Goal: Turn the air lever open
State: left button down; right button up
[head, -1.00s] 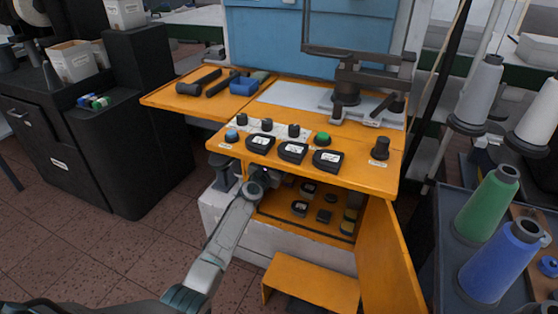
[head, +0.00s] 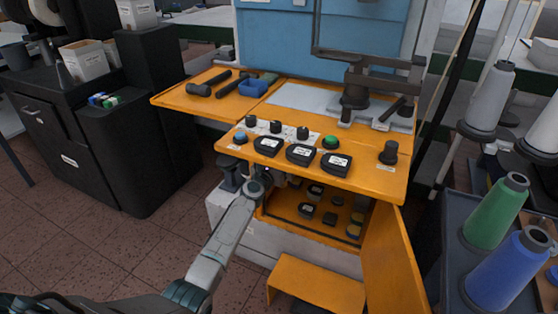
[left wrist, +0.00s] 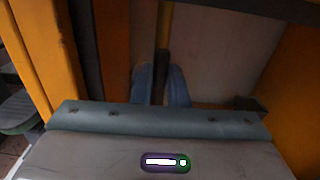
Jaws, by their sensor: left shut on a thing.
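The fingers and the lever are hidden there. I cannot tell from these views how far the lever is turned. My right gripper is not in view.
The console top carries knobs, gauges and a green button (head: 330,142). Below, an open orange door (head: 388,262) and a shelf with small parts stand right of my arm. An orange step (head: 317,287) is on the floor. Thread cones (head: 497,210) stand at the right.

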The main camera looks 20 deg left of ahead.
pick_arm(q)
jog(key=c, duration=1.4)
grip_release()
jog(key=shift+a, duration=0.1)
jog(key=shift+s, duration=0.15)
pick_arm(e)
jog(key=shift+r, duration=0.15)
